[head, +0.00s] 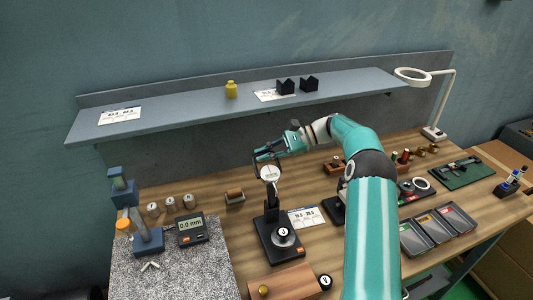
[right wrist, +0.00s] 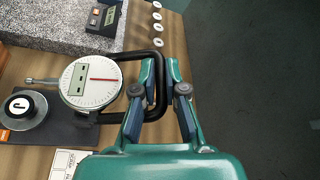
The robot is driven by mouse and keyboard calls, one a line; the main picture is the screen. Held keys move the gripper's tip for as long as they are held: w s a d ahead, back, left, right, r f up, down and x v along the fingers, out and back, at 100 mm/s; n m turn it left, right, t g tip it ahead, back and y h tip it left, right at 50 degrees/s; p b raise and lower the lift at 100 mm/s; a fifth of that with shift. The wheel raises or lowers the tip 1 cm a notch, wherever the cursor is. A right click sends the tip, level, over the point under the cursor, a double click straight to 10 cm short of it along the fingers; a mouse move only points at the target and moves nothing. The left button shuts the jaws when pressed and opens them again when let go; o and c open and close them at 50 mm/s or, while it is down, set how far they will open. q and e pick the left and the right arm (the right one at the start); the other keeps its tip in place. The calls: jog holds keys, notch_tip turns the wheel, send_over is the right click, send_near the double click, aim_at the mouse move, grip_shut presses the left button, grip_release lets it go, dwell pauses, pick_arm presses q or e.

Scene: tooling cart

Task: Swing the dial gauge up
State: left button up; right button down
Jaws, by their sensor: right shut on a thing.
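The dial gauge (head: 270,172) has a round white face and sits on a black stand (head: 271,212) above a dark base. A dark round piece with a white top (head: 283,235) stands on the base below it. A black loop handle (right wrist: 140,118) extends from the gauge's side. My right gripper (head: 264,155) is shut on this handle, its fingers (right wrist: 160,68) on either side of the bar. My left gripper is out of view.
A shelf (head: 190,110) runs along the wall behind. A granite plate (head: 180,270) with a digital readout (head: 191,229) lies left of the stand. A wooden block (head: 283,282) is in front, and grey trays (head: 418,241) are at right.

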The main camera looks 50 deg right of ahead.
jog(key=c, duration=1.2)
grip_release()
jog(key=shift+w+a+f, duration=0.1)
jog(key=shift+a+f, duration=0.25)
jog(key=shift+a, duration=0.05)
jog(key=shift+d+r, duration=0.1)
jog(key=shift+d, duration=0.05)
jog(key=v, duration=0.7)
jog(key=shift+d, duration=0.2)
